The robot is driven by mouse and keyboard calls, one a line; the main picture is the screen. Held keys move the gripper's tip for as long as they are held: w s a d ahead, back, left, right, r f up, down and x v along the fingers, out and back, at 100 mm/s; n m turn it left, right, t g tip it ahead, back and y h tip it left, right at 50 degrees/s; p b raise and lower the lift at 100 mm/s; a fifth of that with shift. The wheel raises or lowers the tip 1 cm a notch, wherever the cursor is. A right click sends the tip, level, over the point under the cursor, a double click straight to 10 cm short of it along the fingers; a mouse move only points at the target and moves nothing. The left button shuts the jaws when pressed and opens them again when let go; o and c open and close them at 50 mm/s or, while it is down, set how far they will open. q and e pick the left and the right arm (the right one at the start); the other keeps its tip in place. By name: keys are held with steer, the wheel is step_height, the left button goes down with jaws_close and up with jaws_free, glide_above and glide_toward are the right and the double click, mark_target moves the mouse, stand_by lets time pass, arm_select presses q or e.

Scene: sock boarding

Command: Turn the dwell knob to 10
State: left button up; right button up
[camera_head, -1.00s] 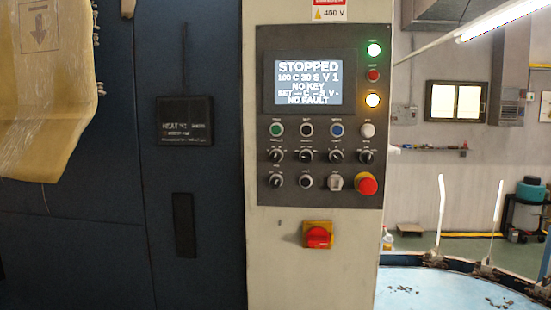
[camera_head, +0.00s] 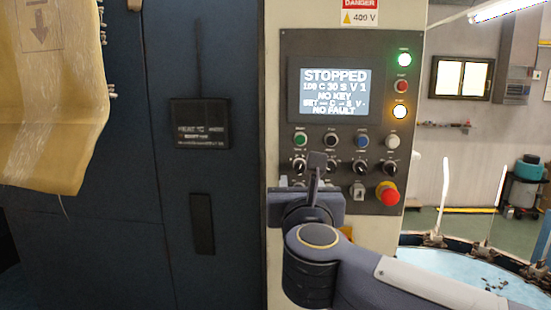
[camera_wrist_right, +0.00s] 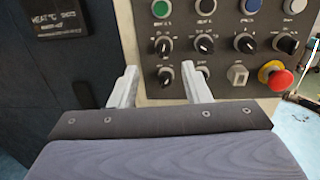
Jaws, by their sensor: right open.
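The control panel (camera_head: 410,150) carries an upper row of black rotary knobs with white pointer marks; its far-left knob (camera_wrist_right: 163,45) and second knob (camera_wrist_right: 205,44) show in the right wrist view. A lower-left knob (camera_wrist_right: 165,76) sits below them. The small labels are too blurred to tell which is the dwell knob or where 10 lies. My right gripper (camera_wrist_right: 158,74) is open, its fingers on either side of the lower-left knob in that picture; contact cannot be told. In the head view my right gripper (camera_head: 316,166) covers the panel's lower left. My left gripper is not in view.
A red emergency stop (camera_head: 388,194) and a pale key switch (camera_wrist_right: 237,74) sit right of the lower knobs. Coloured buttons run above the knobs. Dark blue cabinet doors (camera_head: 150,220) stand left.

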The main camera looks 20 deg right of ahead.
mark_target(299, 169)
steer(key=shift+m+g+h, duration=0.3)
steer(key=shift+m+h, duration=0.1)
steer(key=shift+m, duration=0.4)
steer(key=p+x, duration=0.2)
steer(key=x, duration=0.6)
steer(key=shift+p, duration=0.35)
jaws_close()
